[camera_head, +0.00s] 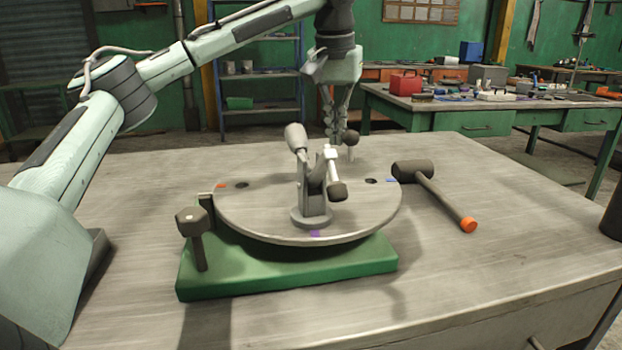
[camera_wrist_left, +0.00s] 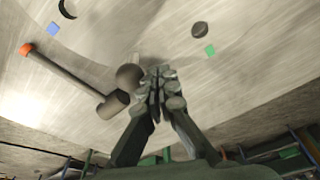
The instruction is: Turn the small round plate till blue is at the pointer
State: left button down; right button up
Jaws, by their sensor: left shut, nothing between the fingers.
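The small round plate (camera_head: 260,215) is a grey disc on a green base (camera_head: 290,281). Its rim carries an orange mark (camera_head: 222,185), a purple mark (camera_head: 316,234) at the front and a blue mark (camera_head: 391,180) at the right. The wrist view shows the blue mark (camera_wrist_left: 53,28) and a green mark (camera_wrist_left: 210,50). A small grey tab (camera_head: 204,196) at the left rim may be the pointer. My left gripper (camera_head: 338,138) is shut and empty at the plate's far side, beside a dark ball knob (camera_head: 350,138). I cannot tell whether they touch. My right gripper is out of view.
A toggle clamp (camera_head: 313,195) stands on the plate and partly hides its far rim. A mallet (camera_head: 435,192) lies right of the plate. The right front of the table is clear.

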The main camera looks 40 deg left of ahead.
aim_at(355, 134)
pick_arm(q)
jog(key=shift+d, duration=0.25)
jog(key=shift+w+d+p, duration=0.15)
jog(key=shift+d+p, duration=0.45)
jog(key=shift+d, duration=0.3)
jog(key=shift+d, duration=0.8)
jog(key=shift+s+d, duration=0.2)
jog(key=shift+d, duration=0.75)
